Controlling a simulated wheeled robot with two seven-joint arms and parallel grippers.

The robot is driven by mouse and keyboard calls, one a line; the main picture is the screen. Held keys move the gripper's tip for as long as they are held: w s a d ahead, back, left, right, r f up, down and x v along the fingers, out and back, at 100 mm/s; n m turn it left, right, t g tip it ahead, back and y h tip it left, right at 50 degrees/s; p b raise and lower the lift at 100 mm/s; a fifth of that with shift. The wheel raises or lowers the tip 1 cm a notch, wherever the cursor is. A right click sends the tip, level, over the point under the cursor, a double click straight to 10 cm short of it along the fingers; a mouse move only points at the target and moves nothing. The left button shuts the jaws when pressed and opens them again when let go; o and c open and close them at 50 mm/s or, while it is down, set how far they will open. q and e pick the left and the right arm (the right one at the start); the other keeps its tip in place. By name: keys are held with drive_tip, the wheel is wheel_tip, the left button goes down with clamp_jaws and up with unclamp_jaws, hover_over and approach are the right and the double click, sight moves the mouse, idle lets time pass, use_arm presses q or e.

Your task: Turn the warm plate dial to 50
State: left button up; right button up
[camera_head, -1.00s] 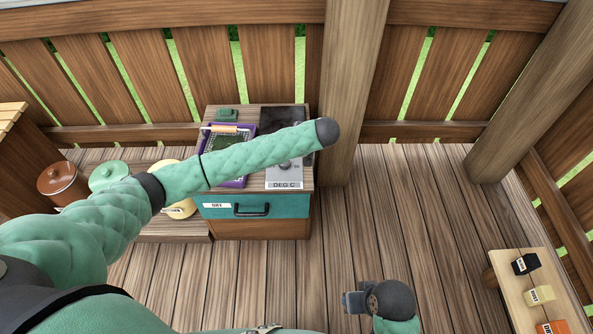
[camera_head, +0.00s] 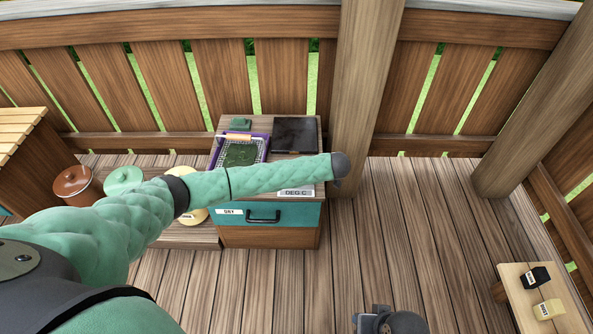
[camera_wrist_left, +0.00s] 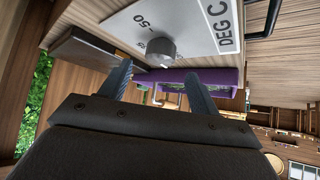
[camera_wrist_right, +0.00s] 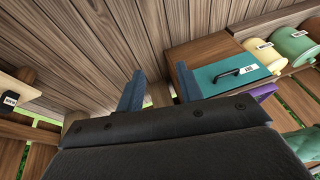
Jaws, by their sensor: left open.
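The warm plate's dial (camera_wrist_left: 160,50) is a grey knob on a white panel (camera_wrist_left: 190,28) marked "50" and "DEG C" in the left wrist view. My left gripper (camera_wrist_left: 159,82) is open, its two fingers apart with the knob just beyond and between them; I cannot tell if they touch it. The dark plate (camera_head: 295,135) lies on the cabinet top in the head view. There my left forearm hides the dial, and only the panel's "DEG C" edge (camera_head: 297,191) shows. My right gripper (camera_wrist_right: 158,88) is open and empty, away from the cabinet.
A purple-rimmed tray (camera_head: 214,158) with a dark green piece sits left of the plate. The cabinet has a teal drawer (camera_head: 290,213) with a black handle. A wooden post (camera_head: 365,90) stands close on the right. Lidded pots (camera_head: 78,184) stand left. Floor in front is clear.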

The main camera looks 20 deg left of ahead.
use_arm(q)
drive_tip(key=x, duration=0.6)
drive_tip(key=shift+w+a+f+p, duration=0.1)
drive_tip(key=shift+a+p, duration=0.1)
drive_tip(key=shift+p, duration=0.1)
drive_tip(key=c, duration=1)
